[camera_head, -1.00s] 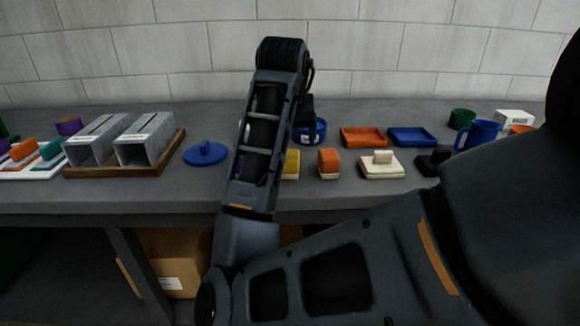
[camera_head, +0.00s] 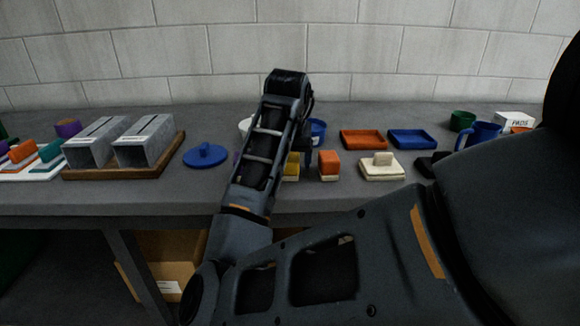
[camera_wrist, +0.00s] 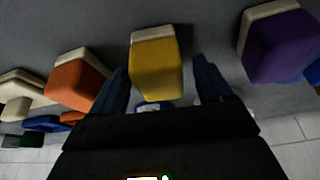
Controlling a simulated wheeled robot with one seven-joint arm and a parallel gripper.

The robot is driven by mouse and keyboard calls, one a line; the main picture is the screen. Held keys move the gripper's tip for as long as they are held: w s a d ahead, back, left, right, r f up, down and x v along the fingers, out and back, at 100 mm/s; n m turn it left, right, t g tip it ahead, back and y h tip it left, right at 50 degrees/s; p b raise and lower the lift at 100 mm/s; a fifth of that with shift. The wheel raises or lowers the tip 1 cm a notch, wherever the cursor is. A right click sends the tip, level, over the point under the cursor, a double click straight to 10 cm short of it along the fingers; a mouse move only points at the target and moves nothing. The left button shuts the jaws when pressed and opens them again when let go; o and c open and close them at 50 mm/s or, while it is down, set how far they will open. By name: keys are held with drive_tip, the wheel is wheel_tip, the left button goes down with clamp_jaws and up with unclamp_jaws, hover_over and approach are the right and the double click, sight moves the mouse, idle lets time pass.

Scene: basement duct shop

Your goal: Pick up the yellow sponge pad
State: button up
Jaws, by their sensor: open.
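The yellow sponge pad (camera_wrist: 156,68), with a cream layer along one side, lies on the grey workbench in the wrist view. In the head view only part of the yellow pad (camera_head: 291,166) shows beside my arm. My gripper (camera_wrist: 163,85) is open, with one blue-grey finger on each side of the pad's near end. I see gaps between the fingers and the pad in the wrist view. In the head view my gripper (camera_head: 307,160) is mostly hidden behind my forearm.
An orange pad (camera_head: 329,164) and a purple pad (camera_wrist: 280,46) lie on either side of the yellow one. A cream block with a handle (camera_head: 382,167), an orange tray (camera_head: 363,139), a blue tray (camera_head: 412,139) and a blue lid (camera_head: 205,154) stand nearby.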

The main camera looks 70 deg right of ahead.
sight(294, 155)
drive_tip(key=c, duration=1.1)
drive_tip(key=shift+o, duration=0.2)
drive_tip(key=shift+r, duration=0.45)
drive_tip(key=r, duration=0.3)
drive_tip(key=shift+s+d+r, duration=0.25)
drive_tip(key=shift+s+r, duration=0.15)
drive_tip(key=s+d+r+p, duration=0.2)
drive_tip(key=s+d+r, duration=0.2)
drive_tip(key=s, duration=0.6)
wheel_tip(294, 155, up, 2)
drive_tip(key=shift+r, duration=0.15)
drive_tip(key=shift+d, duration=0.1)
